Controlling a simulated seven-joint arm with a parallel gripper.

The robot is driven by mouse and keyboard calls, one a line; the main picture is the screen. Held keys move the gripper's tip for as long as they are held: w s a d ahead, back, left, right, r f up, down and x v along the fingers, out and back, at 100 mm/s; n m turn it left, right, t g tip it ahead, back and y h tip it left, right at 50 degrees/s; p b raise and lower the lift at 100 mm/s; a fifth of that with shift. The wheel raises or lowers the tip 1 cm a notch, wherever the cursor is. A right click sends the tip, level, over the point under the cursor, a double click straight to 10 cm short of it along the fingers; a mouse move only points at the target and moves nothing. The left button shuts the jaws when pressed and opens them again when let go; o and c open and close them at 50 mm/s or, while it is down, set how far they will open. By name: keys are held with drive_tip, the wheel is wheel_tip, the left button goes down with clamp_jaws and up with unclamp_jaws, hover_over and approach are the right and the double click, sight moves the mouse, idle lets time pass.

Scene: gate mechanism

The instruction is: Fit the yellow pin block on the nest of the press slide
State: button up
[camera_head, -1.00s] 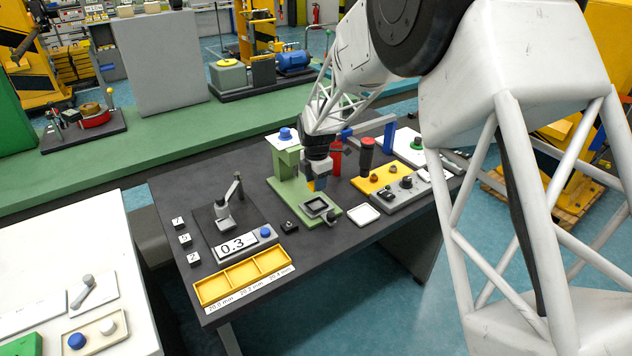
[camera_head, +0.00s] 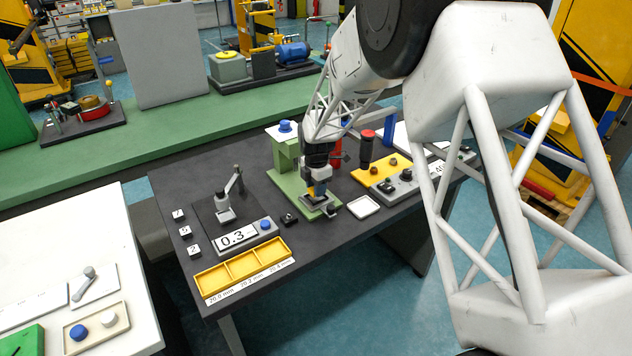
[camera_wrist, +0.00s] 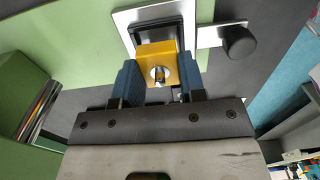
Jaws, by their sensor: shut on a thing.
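My gripper (camera_wrist: 160,68) is shut on the yellow pin block (camera_wrist: 165,52), with one blue finger on each side of it. A round metal pin shows in the block's near face. In the wrist view the block overlaps the dark square nest (camera_wrist: 152,27) on the silver plate of the press slide (camera_wrist: 122,19). I cannot tell whether it touches or is seated, as the block hides part of the nest. In the head view my gripper (camera_head: 320,190) is low over the slide end of the green press (camera_head: 286,184), and the block is hardly visible.
A black knob (camera_wrist: 238,42) on a silver bar lies right of the nest. A white square tray (camera_head: 363,207) stands right of the press, with a yellow button panel (camera_head: 372,177) beyond. A yellow three-part tray (camera_head: 243,266) and a gauge (camera_head: 224,209) are to the left.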

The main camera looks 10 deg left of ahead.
drive_tip(key=shift+f, duration=0.85)
drive_tip(key=shift+f, duration=0.25)
idle(0.8)
drive_tip(key=o, duration=1.1)
drive_tip(key=shift+r, duration=0.15)
drive_tip(key=shift+r, duration=3.75)
